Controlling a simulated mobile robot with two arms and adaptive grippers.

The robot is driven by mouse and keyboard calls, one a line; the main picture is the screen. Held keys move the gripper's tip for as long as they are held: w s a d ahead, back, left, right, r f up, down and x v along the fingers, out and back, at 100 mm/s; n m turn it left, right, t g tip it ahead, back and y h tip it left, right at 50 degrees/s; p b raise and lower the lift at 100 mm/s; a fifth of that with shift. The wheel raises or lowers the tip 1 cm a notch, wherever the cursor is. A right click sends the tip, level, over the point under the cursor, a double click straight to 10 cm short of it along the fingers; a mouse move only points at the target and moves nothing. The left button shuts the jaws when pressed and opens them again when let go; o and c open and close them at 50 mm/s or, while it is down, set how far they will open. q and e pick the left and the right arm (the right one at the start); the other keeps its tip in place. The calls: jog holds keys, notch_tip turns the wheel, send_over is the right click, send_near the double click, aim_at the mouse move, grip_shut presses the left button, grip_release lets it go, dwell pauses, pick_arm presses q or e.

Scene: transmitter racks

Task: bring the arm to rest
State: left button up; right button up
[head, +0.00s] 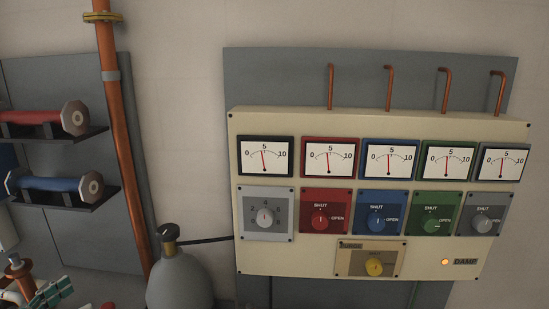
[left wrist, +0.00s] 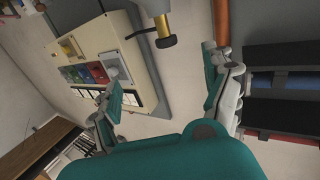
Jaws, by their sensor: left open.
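My left gripper (head: 50,294) shows at the lower left corner of the head view, partly cut off by the bottom edge, with teal pads. It is left of the grey gas cylinder (head: 180,282) and below the shelves. In the left wrist view my left gripper (left wrist: 166,86) has its two teal-padded fingers spread wide apart with nothing between them. It is apart from the cream control panel (head: 330,122), which also shows tilted in the left wrist view (left wrist: 135,62). My right gripper is in neither view.
The panel carries several dials, coloured SHUT/OPEN knobs, a yellow knob (head: 374,267) and a lit orange lamp (head: 445,262). A copper pipe (head: 118,130) runs down beside a rack holding red (head: 35,120) and blue (head: 50,184) cylinders. A brown piece of furniture (left wrist: 45,148) shows in the left wrist view.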

pick_arm(q)
jog(key=s+d+f+g+y, duration=0.2)
jog(key=s+d+f, duration=0.2)
jog(key=d+f, duration=0.4)
jog(key=s+d+f+n+g+y, duration=0.15)
jog(key=s+d+f, duration=0.3)
jog(key=d, duration=0.45)
jog(key=s+d+f+g+y, duration=0.2)
jog(key=s+d+f+g, duration=0.1)
jog(key=d+f, duration=0.55)
jog(key=s+a+n+g+y, duration=0.3)
jog(key=s+g+y, duration=0.15)
jog(key=s, duration=0.75)
notch_tip(320, 180, down, 31)
jog(key=s+g+b, duration=0.2)
jog(key=b, duration=0.5)
jog(key=s+a+f+b, duration=0.1)
jog(key=s+f+b, duration=0.1)
jog(key=s+f, duration=0.6)
jog(key=s+a+f+g+b, duration=0.1)
jog(key=s+a+f+b, duration=0.1)
jog(key=s+f, duration=0.6)
notch_tip(320, 180, down, 7)
jog(key=shift+s+a+r+h+b, duration=0.15)
jog(key=shift+s+h+b, duration=0.15)
jog(key=shift+s+b, duration=0.15)
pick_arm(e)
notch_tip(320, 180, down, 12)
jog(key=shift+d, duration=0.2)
